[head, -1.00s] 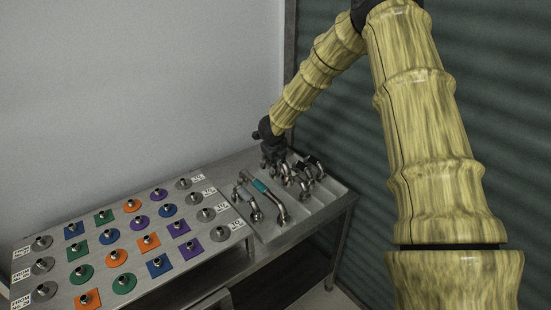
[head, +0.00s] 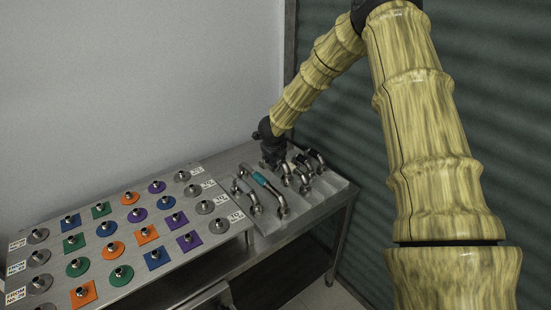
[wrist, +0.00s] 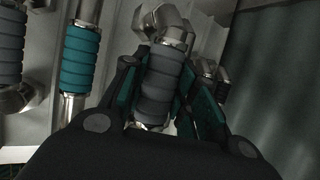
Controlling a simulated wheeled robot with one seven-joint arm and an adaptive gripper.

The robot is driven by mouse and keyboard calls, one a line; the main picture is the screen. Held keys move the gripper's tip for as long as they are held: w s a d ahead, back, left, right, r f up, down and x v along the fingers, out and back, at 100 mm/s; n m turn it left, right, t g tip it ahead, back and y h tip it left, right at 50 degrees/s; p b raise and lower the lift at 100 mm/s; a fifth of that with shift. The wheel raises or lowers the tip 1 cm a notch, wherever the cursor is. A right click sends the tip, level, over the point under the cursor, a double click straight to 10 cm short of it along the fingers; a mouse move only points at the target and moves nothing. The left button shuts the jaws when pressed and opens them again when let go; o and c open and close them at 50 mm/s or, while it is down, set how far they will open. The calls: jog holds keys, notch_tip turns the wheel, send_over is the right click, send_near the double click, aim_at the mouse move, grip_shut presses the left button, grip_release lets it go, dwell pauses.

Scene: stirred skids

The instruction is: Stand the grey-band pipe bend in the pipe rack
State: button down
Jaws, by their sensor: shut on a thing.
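My gripper (head: 273,158) is over the back of the pipe tray in the head view. In the wrist view my gripper (wrist: 160,105) is shut on a grey-band pipe bend (wrist: 160,80), a steel pipe with a ribbed grey sleeve between its fingers. Its far end curves at the top of that view. In the head view my gripper and its neighbours largely hide this bend. I cannot tell whether it touches the tray. A metal tray (head: 300,219) on the bench holds several pipe bends; I cannot make out for sure which part is the pipe rack.
A teal-band pipe (head: 260,179) and another grey-band pipe (head: 242,186) lie left of the gripper. Black-band pipes (head: 316,156) lie close on its right. A board (head: 190,258) with coloured flanged stubs covers the bench's left. A wall stands behind.

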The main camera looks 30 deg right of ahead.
jog(key=shift+f+b, duration=0.75)
jog(key=shift+f, duration=0.4)
jog(key=shift+f, duration=0.4)
jog(key=shift+f+b, duration=1.4)
jog(key=shift+f, duration=0.25)
jog(key=shift+f, duration=0.15)
jog(key=c, duration=1)
grip_release()
jog(key=shift+c, duration=0.2)
jog(key=v, duration=1.2)
jog(key=shift+w, duration=0.1)
